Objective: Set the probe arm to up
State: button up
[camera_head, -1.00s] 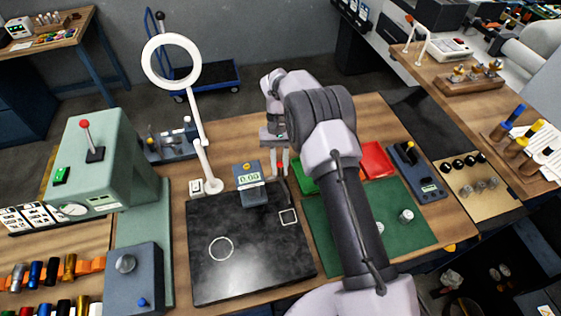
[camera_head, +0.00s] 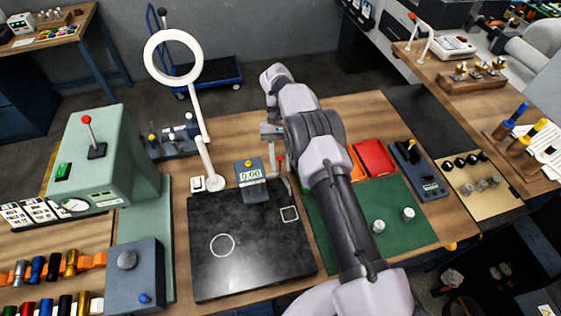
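The gauge (camera_head: 250,172) with a lit 0.00 display stands at the back edge of the dark plate (camera_head: 250,255). A thin lever with a red tip (camera_head: 281,161) rises just right of the gauge; it looks like the probe arm. Its lower part is hard to make out. My gripper (camera_head: 273,158) points down right beside the red tip, behind the gauge's right side. The fingers are small and partly overlap the lever, so I cannot tell whether they touch it or how far apart they are.
A white ring lamp (camera_head: 173,57) stands left of the gauge. A green press (camera_head: 105,150) is farther left. A red tray (camera_head: 374,158) and a green mat (camera_head: 405,230) with small metal parts lie right, partly behind my arm. The dark plate is mostly clear.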

aim_at(281, 158)
jog(key=shift+o, duration=0.4)
jog(key=shift+r, duration=0.45)
notch_tip(281, 158, up, 3)
jog(key=shift+s+f, duration=0.1)
jog(key=s+d+r+b, duration=0.1)
jog(key=s+d+b, duration=0.1)
jog(key=s, duration=1.3)
jog(key=shift+s+d+r, duration=0.2)
jog(key=shift+d, duration=0.35)
jog(key=shift+b, duration=0.35)
